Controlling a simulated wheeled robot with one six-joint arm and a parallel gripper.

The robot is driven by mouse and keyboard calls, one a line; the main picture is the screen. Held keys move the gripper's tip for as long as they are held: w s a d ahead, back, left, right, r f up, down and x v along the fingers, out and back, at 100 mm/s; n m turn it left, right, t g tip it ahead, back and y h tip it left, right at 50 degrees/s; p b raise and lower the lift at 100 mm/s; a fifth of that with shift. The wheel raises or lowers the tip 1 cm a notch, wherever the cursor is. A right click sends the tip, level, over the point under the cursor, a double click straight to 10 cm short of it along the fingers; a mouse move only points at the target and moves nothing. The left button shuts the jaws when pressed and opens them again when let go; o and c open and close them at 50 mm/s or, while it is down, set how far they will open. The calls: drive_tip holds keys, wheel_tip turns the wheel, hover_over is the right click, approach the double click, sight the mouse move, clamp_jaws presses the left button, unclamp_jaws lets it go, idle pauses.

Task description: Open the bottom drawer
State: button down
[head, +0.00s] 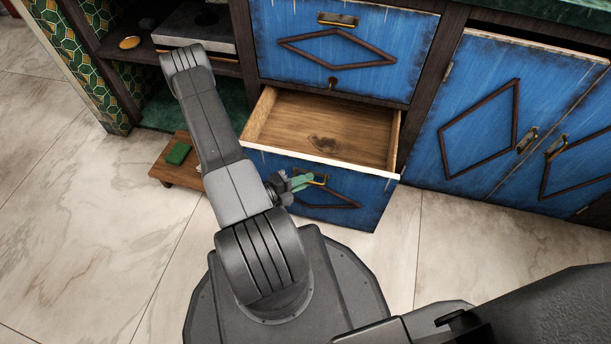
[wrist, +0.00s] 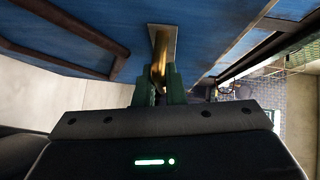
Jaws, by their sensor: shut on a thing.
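The bottom drawer (head: 345,168) is blue with a dark diamond trim and stands pulled out of the cabinet. Its wooden inside shows and looks empty apart from a dark mark on its floor. My gripper (head: 302,181) is at the drawer front, shut on the brass handle (head: 318,179). In the wrist view, the green fingers of my gripper (wrist: 160,84) close around the brass handle (wrist: 160,50) on the blue front. My arm covers the left part of the drawer front in the head view.
A closed upper drawer (head: 345,75) is above. Blue cabinet doors (head: 520,120) stand to the right. Marble floor (head: 90,230) is clear at the lower left.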

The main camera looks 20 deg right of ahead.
drive_tip(key=c, duration=1.5)
unclamp_jaws()
drive_tip(key=shift+a, duration=0.1)
drive_tip(key=p+v, duration=0.3)
drive_tip(key=v, duration=1)
drive_tip(key=shift+a, duration=0.3)
drive_tip(key=shift+s+d, duration=0.15)
drive_tip(key=b+x, duration=0.2)
drive_tip(key=x, duration=0.9)
